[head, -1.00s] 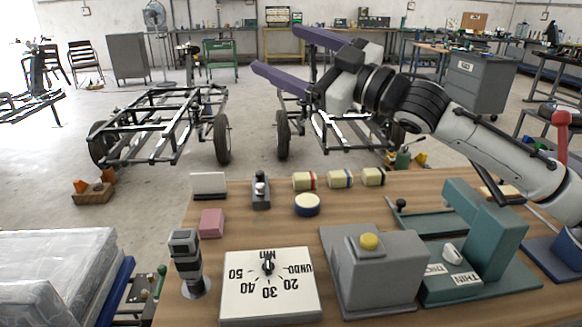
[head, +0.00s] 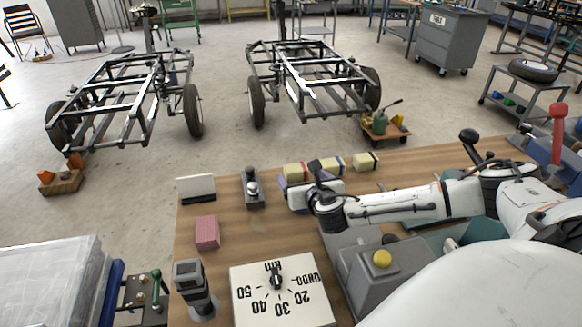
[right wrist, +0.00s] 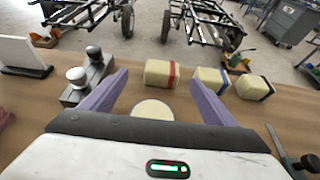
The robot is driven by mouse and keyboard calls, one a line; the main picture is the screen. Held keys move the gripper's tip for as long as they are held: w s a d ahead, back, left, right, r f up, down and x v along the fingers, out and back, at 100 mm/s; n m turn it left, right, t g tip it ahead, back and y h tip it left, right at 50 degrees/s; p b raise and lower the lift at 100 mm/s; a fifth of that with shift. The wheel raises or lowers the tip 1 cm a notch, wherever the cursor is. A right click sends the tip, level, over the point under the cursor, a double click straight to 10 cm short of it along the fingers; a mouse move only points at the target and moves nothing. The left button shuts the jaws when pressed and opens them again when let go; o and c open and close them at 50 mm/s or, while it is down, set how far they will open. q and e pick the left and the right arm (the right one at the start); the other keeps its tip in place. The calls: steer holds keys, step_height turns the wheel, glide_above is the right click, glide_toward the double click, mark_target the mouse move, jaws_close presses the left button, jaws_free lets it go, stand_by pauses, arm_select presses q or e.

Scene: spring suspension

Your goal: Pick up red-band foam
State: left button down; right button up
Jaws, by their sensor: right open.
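The red-band foam (right wrist: 162,73) is a cream block with a red band, lying on the wooden table at the left end of a row of foam pieces. In the head view the red-band foam (head: 295,171) shows just beyond my right gripper (head: 302,187). My right gripper (right wrist: 155,95) is open, its two purple fingers apart, pointing at the foam without holding it. A round cream-topped piece (right wrist: 153,108) sits between the fingers, nearer the palm. The blue-band foam (right wrist: 210,80) and black-band foam (right wrist: 254,87) lie to the right. My left gripper is not in view.
A metal fixture with round knobs (right wrist: 88,75) stands close left of the right gripper. A white plate stand (head: 196,189), pink block (head: 207,232), dial board (head: 282,290) and grey box with yellow button (head: 385,272) are on the table. Wheeled frames (head: 310,85) stand on the floor beyond.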

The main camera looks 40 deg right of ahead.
mark_target(297, 168)
steer(key=x, duration=0.3)
steer(key=shift+w+d+f, duration=0.1)
steer(key=shift+w+f, duration=0.05)
steer(key=shift+w, duration=0.15)
steer(key=shift+d+x, duration=0.15)
steer(key=shift+x, duration=1.35)
steer(key=shift+d+x, duration=0.15)
steer(key=shift+x, duration=1.3)
steer(key=shift+s, duration=0.15)
steer(key=c, duration=1.1)
